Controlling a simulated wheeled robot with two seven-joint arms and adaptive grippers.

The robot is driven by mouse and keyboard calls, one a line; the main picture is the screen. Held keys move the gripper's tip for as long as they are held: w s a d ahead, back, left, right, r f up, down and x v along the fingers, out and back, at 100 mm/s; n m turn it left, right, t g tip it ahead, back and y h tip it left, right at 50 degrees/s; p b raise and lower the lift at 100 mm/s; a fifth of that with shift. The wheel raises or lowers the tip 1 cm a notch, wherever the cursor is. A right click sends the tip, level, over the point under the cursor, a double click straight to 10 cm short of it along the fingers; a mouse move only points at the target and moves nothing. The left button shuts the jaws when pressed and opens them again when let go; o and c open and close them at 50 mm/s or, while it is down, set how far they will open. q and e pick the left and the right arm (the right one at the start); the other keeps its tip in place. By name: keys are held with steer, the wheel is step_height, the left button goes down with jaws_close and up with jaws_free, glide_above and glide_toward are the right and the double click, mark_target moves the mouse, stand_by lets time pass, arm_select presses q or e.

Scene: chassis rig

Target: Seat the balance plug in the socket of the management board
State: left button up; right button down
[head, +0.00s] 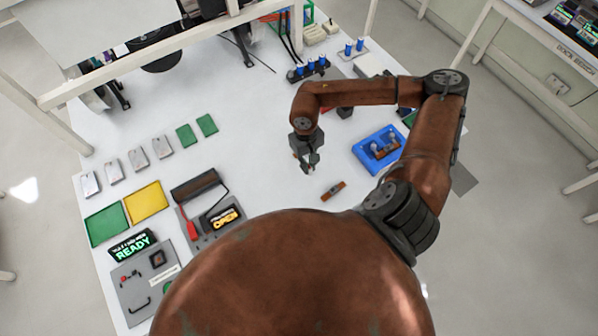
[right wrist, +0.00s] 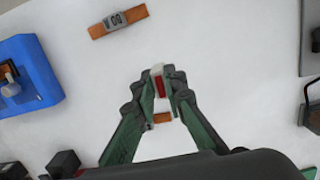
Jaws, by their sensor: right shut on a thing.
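My right gripper (head: 306,165) is above the white table, fingers pointing down. In the right wrist view its fingertips (right wrist: 162,84) are shut on a small white and red piece (right wrist: 158,84), which looks like the balance plug. A small orange piece (right wrist: 161,118) shows between the fingers, nearer the palm; I cannot tell if it is attached. An orange-brown strip with a grey block (head: 333,190) lies on the table just right of the gripper, apart from it; it also shows in the right wrist view (right wrist: 117,20). I cannot tell which part is the management board or its socket. My left gripper is not in view.
A blue tray (head: 362,153) holding brown parts stands to the right, under my right arm. The table's middle is clear.

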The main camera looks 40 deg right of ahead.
steer(key=shift+w+a+f, duration=0.4)
steer(key=shift+w+f, duration=0.1)
steer(key=shift+f, duration=0.15)
steer(key=shift+w+a+f, duration=0.35)
steer(key=shift+w+f, duration=0.1)
steer(key=shift+f, duration=0.15)
steer(key=shift+w+a+f, duration=0.15)
steer(key=shift+f, duration=0.25)
steer(key=f, duration=0.1)
steer(key=f+p, duration=0.1)
steer(key=shift+w+a+f+p, duration=0.1)
steer(key=shift+a+f+p, duration=0.15)
steer(key=shift+f+p, duration=0.15)
steer(key=shift+f, duration=0.35)
steer(key=shift+f+b, duration=0.2)
steer(key=shift+b, duration=0.1)
steer(key=c, duration=2)
jaws_free()
steer(key=shift+c, duration=0.2)
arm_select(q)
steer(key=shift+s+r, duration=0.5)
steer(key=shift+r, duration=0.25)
arm_select(e)
steer(key=shift+o, duration=0.3)
